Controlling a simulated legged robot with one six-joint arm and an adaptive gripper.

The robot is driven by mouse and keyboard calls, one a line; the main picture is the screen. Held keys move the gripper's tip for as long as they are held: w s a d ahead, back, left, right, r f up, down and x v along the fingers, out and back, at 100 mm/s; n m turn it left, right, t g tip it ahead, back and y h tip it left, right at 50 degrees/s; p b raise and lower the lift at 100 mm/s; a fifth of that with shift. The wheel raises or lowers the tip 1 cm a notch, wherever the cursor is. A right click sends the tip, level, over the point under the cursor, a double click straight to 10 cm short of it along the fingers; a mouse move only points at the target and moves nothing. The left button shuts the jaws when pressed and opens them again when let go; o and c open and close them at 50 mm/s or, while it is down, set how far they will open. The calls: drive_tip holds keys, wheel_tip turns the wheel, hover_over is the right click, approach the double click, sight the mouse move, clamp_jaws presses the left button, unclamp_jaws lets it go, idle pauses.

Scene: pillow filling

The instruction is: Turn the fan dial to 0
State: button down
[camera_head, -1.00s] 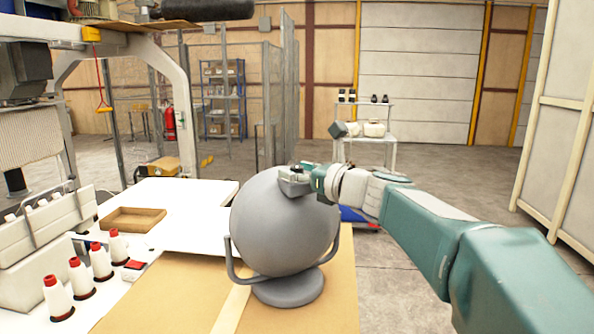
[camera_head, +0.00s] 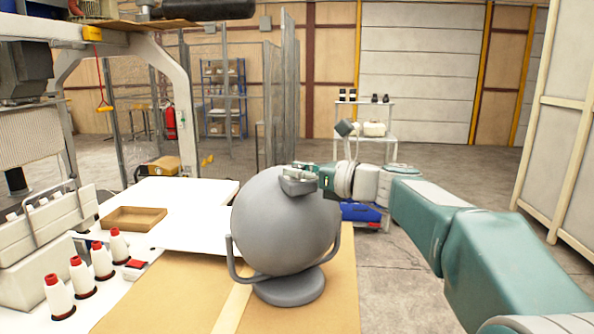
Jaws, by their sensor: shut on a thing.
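The fan (camera_head: 280,235) is a grey round body on a U-shaped stand with a disc base, standing on the brown table top. My gripper (camera_head: 300,176) is at the upper right of the fan's round body, shut on a grey block-like part there, which I take to be the fan dial (camera_head: 297,187). The fingers partly cover the dial, and no numbers or markings on it can be read. My arm reaches in from the right.
White thread cones with red tops (camera_head: 102,262) stand at the left. A blue bin (camera_head: 362,213) is behind my arm. The floor at right is clear.

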drive_tip(key=n+g+y, duration=0.1)
drive_tip(key=n+g, duration=0.1)
drive_tip(key=g, duration=0.1)
drive_tip(key=n+g+y, duration=0.1)
drive_tip(key=n+g, duration=0.1)
drive_tip(key=g, duration=0.1)
drive_tip(key=shift+w+n+g+y, duration=0.15)
drive_tip(key=shift+n+g+y, duration=0.15)
drive_tip(key=shift+y, duration=0.1)
drive_tip(key=shift+n+g, duration=1)
drive_tip(key=shift+g, duration=0.6)
drive_tip(key=shift+n+g, duration=1)
drive_tip(key=shift+g, duration=0.6)
drive_tip(key=shift+r+n+g, duration=0.1)
drive_tip(key=shift+n+g, duration=0.2)
drive_tip(key=shift+c, duration=1.9)
unclamp_jaws()
drive_tip(key=shift+d, duration=0.1)
drive_tip(key=v, duration=0.7)
drive_tip(key=shift+d, duration=0.2)
drive_tip(key=shift+w, duration=0.1)
